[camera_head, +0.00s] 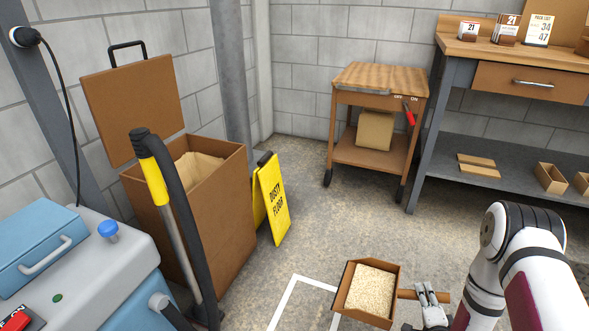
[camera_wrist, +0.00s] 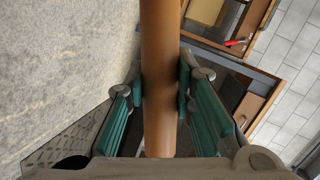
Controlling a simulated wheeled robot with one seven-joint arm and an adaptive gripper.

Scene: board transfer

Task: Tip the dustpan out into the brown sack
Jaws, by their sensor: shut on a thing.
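The dustpan (camera_head: 347,292) is a brown open-topped pan full of pale sawdust-like debris (camera_head: 371,290). It is held roughly level above the floor at the bottom middle of the head view. My gripper (camera_head: 428,298) is shut on its wooden handle, to the right of the pan. In the wrist view the handle (camera_wrist: 160,80) runs between the two green-padded fingers (camera_wrist: 158,100). The brown bin (camera_head: 222,215) stands at the left with its lid (camera_head: 133,105) raised. A brown sack (camera_head: 198,167) shows inside its top; the sack's inside is hidden.
A yellow floor sign (camera_head: 272,198) stands right of the bin. A vacuum hose (camera_head: 185,215) and blue-grey machine (camera_head: 105,260) stand in front of it. A wooden cart (camera_head: 382,83) and workbench (camera_head: 500,55) stand behind. Floor between bin and dustpan is clear, with white marking (camera_head: 292,290).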

